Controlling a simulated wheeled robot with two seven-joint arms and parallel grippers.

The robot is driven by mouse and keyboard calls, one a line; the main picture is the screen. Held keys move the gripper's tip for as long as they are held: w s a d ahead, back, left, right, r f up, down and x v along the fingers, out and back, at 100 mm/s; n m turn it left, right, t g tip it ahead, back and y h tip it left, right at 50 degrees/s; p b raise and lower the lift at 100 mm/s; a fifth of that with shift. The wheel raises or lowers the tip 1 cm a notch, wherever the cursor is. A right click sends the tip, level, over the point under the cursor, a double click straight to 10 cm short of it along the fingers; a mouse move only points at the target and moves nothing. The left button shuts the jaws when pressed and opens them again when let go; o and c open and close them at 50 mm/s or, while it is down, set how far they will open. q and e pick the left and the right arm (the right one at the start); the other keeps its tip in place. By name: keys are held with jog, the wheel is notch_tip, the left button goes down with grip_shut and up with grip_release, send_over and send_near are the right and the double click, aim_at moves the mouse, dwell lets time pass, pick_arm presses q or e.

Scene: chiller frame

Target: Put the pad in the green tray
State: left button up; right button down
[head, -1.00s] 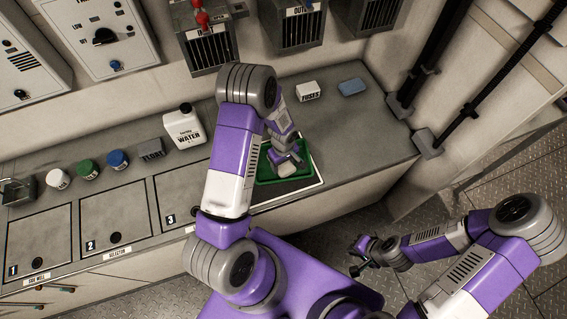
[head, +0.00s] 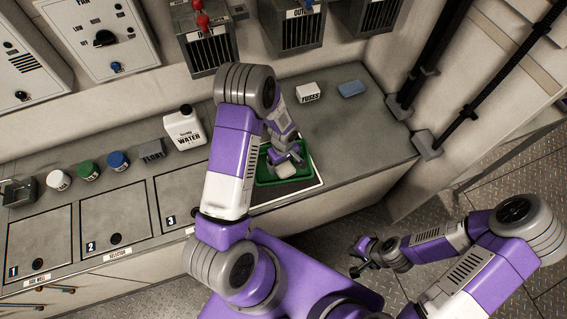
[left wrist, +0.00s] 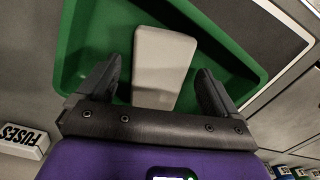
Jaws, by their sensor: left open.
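A pale grey pad (left wrist: 165,60) lies in the green tray (left wrist: 216,45) in the left wrist view. The tray (head: 265,177) stands on the counter in the head view, partly hidden by my left arm. My left gripper (head: 290,166) is over the tray. In the left wrist view its two dark fingers (left wrist: 158,88) are open on either side of the pad's near end, with gaps to it. My right gripper (head: 360,257) is off the counter at the lower right, away from the tray; its jaws are too small to read.
A fuses box (head: 308,92) and a blue block (head: 352,88) stand at the back right of the counter. A water jug (head: 185,129), a float block (head: 151,151) and several jars line the back left. Counter to the tray's right is clear.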

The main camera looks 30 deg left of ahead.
aim_at(283, 166)
pick_arm(q)
notch_tip(283, 166, up, 11)
jog(key=p, duration=0.2)
jog(key=s+d+f+m+h, duration=0.1)
jog(key=s+d+f, duration=0.1)
jog(key=d+f, duration=0.1)
jog(key=s+d+f+m, duration=0.2)
jog(key=d, duration=0.1)
jog(key=s+d+f+m+h, duration=0.1)
jog(key=s+d+f+m, duration=0.1)
jog(key=s+d+f, duration=0.1)
jog(key=shift+s+f+h, duration=0.1)
jog(key=shift+f+h, duration=0.2)
jog(key=s+d+f+m+h, duration=0.1)
jog(key=s+d+f+m, duration=0.2)
jog(key=s+d, duration=0.3)
jog(key=shift+s+m+t+h, duration=0.3)
jog(key=shift+s+m, duration=0.6)
jog(key=shift+s, duration=0.05)
